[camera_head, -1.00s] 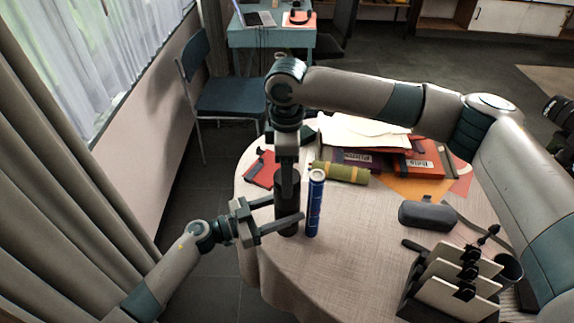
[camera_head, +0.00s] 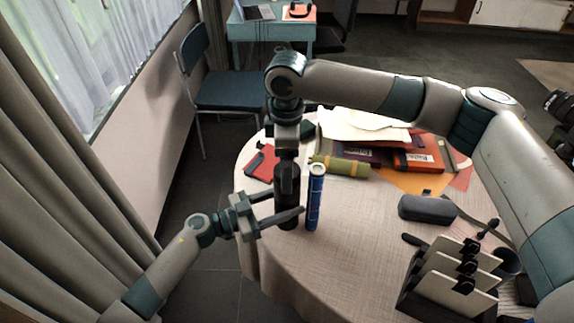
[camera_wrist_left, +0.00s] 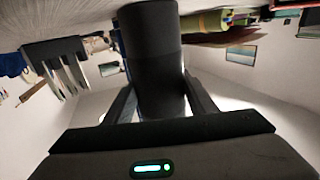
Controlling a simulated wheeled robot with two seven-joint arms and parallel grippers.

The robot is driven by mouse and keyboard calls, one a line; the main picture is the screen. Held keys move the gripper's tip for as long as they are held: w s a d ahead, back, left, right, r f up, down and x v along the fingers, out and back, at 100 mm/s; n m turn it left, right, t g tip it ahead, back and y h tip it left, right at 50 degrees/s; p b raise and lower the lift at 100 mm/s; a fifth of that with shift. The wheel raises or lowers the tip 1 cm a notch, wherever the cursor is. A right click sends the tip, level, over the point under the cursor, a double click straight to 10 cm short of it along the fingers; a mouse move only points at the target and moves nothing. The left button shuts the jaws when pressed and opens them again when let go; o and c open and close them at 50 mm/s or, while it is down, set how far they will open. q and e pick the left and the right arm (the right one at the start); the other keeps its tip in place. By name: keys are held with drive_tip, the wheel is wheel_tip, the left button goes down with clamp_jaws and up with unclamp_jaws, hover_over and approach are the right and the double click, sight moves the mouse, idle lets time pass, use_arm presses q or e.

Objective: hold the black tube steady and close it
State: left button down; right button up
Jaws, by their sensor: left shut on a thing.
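The black tube (camera_head: 287,215) stands upright near the left edge of the round table. My left gripper (camera_head: 287,205) reaches in from the left, shut on the tube's lower part with one finger on each side. The left wrist view shows the dark tube (camera_wrist_left: 152,50) between its fingers. My right gripper (camera_head: 287,170) points straight down over the tube's top end, in line with it. Its fingers overlap the dark top of the tube, so the cap and the finger gap cannot be made out.
A blue tube (camera_head: 315,200) stands just right of the black tube. A green roll (camera_head: 341,168), a red item (camera_head: 262,163) and folders (camera_head: 415,152) lie behind. A grey case (camera_head: 427,208) and a card rack (camera_head: 455,280) are at the right. The table's front middle is clear.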

drive_tip(key=shift+r, duration=0.1)
wheel_tip(320, 180, up, 12)
idle(0.6)
use_arm(q)
drive_tip(key=c, duration=0.7)
unclamp_jaws()
drive_tip(key=shift+a, duration=0.1)
drive_tip(key=shift+s+a, duration=0.25)
drive_tip(key=shift+a, duration=0.3)
drive_tip(key=p+v, duration=0.2)
drive_tip(key=v, duration=1.4)
drive_tip(key=shift+p, duration=0.4)
use_arm(e)
drive_tip(key=shift+r, duration=1.3)
